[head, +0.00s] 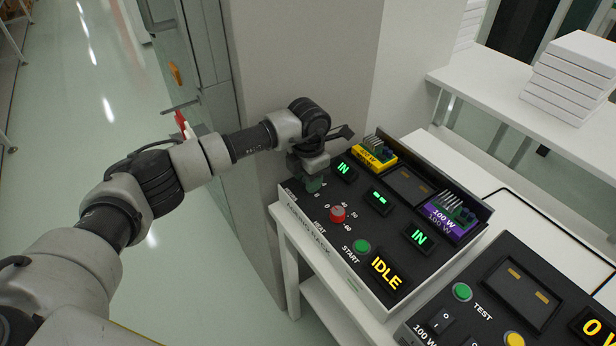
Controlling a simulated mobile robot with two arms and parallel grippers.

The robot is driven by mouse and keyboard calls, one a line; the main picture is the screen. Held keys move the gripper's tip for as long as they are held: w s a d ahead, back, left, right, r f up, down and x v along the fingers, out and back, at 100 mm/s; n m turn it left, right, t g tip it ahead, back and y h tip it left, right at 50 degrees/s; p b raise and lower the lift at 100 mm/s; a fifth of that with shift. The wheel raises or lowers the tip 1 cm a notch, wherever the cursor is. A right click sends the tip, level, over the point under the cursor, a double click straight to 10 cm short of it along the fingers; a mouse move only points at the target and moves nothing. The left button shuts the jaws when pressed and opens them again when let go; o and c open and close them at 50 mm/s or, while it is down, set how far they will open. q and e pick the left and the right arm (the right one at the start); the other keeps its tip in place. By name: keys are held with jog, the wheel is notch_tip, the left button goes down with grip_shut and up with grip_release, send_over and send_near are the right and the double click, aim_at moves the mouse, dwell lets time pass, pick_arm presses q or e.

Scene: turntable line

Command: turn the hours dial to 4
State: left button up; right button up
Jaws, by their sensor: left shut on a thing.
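The hours dial (314,185) is a green knob at the far left corner of the black burn-in rack panel (330,239). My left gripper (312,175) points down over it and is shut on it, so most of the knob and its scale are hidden. I cannot read which number the dial points to. My right gripper is not in view.
A red heat dial (337,213), a green START button (361,246) and an IDLE display (386,272) are on the same panel. Yellow (375,154) and purple (449,217) modules sit in slots. A wall column stands close behind my gripper.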

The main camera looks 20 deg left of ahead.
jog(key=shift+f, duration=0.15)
pick_arm(q)
jog(key=m+b, duration=0.3)
jog(key=shift+f, duration=0.15)
jog(key=m+b, duration=0.3)
jog(key=m, duration=0.1)
jog(key=shift+m, duration=0.3)
jog(key=m+b, duration=0.2)
jog(key=m, duration=0.1)
jog(key=shift+m, duration=0.3)
jog(key=m+b, duration=0.2)
jog(key=m, duration=0.2)
jog(key=m+b, duration=0.1)
jog(key=m, duration=0.3)
jog(key=shift+m+b, duration=0.35)
jog(key=shift+m, duration=0.55)
jog(key=shift+r+m, duration=0.25)
jog(key=shift+m, duration=1.15)
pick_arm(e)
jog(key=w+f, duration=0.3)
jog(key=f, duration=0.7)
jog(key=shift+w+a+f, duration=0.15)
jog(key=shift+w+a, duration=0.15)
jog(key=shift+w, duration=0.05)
